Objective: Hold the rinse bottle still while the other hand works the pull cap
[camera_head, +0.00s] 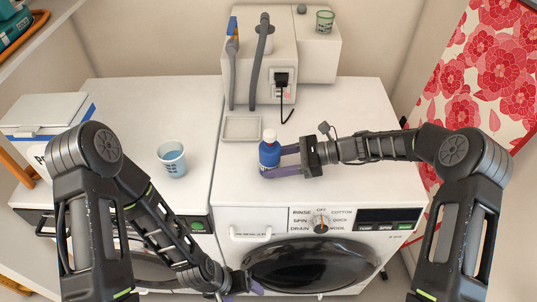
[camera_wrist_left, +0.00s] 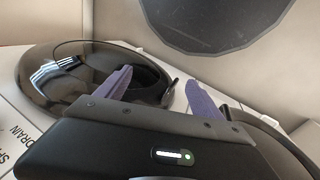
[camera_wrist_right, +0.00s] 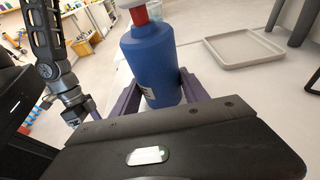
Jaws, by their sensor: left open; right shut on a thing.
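The rinse bottle (camera_head: 269,154) stands upright on the white washer top, left of the right arm. In the right wrist view the bottle (camera_wrist_right: 153,62) has a blue body, a red collar and a white cap (camera_wrist_right: 128,3) cut off by the top edge. My right gripper (camera_head: 273,162) is shut on the bottle's body, with a purple finger on each side. My left gripper (camera_head: 246,284) is low in front of the washer, by the round door, well below the bottle. In the left wrist view its purple fingers (camera_wrist_left: 157,90) are apart with nothing between them.
A shallow grey tray (camera_head: 241,128) lies just behind the bottle. A clear cup (camera_head: 172,159) stands on the left machine. The washer's control panel (camera_head: 320,221) and dark door (camera_head: 300,266) face the left gripper. A white box with hoses (camera_head: 268,65) stands behind.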

